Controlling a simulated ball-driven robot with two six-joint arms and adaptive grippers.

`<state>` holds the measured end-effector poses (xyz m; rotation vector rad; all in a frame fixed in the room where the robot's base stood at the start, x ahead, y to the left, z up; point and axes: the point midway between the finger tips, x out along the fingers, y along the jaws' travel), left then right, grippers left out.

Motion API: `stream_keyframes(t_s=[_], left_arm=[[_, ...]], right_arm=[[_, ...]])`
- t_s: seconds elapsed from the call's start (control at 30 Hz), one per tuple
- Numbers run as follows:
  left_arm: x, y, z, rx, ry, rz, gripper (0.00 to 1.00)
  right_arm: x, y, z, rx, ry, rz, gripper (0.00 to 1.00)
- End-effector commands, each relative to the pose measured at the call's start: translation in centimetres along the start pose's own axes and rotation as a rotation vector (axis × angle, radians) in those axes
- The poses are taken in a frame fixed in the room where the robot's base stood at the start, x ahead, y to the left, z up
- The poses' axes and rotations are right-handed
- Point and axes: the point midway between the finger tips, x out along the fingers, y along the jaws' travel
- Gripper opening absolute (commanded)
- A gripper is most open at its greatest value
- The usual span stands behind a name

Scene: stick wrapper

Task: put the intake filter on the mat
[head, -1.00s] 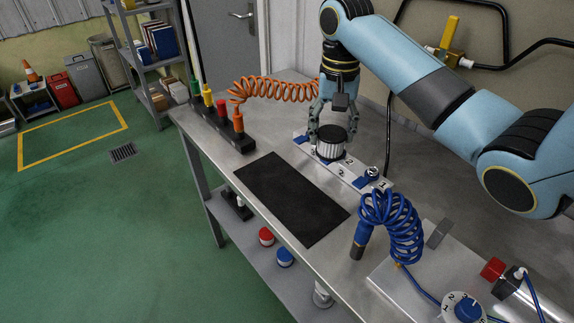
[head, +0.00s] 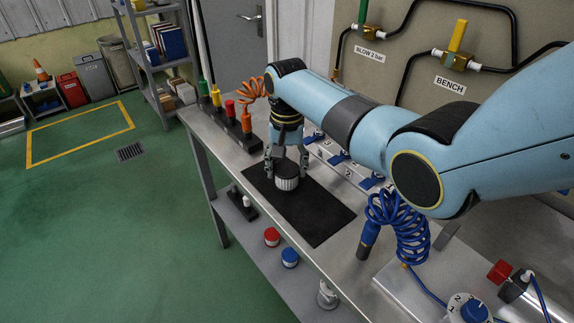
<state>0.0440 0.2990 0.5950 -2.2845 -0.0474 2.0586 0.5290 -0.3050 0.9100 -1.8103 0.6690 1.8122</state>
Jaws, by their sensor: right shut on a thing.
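The intake filter (head: 287,184), a short cylinder with a pale ribbed side and a dark top, is upright between the fingers of my right gripper (head: 287,170). My right gripper points down and is shut on it. The black mat (head: 318,218) lies flat on the steel bench, and the filter is over its back left part. I cannot tell whether the filter's underside touches the mat. My left gripper is not in view.
A row of blue-handled valves (head: 340,158) runs behind the mat. A coiled blue hose (head: 398,225) stands at its right. A dark rack with coloured-top bottles (head: 230,118) is at the bench's left end. The mat's front right part is clear.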

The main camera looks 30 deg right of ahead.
Motion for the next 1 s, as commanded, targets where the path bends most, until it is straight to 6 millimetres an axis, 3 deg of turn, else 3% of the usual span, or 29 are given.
stream_keyframes(t_s=[0.27, 0.3, 0.47, 0.77, 0.87, 1.0], left_arm=[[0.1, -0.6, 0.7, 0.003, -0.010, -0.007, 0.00], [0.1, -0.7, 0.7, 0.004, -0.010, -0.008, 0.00], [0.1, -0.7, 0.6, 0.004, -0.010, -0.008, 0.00], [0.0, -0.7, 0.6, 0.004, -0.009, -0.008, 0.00], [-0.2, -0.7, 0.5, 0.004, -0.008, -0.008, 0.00], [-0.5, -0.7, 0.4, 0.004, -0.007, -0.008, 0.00]], right_arm=[[0.2, 0.0, 0.0, 0.000, 0.000, -0.001, 0.23], [0.2, 0.0, 0.0, 0.000, 0.000, -0.001, 0.57], [0.2, 0.0, 0.0, 0.000, 0.000, -0.001, 0.78], [0.0, 0.0, 0.0, 0.000, 0.001, -0.001, 0.79], [-0.8, -0.1, -0.1, 0.000, 0.003, -0.003, 0.79], [-3.4, -0.1, -0.1, 0.000, 0.004, -0.004, 0.79]])
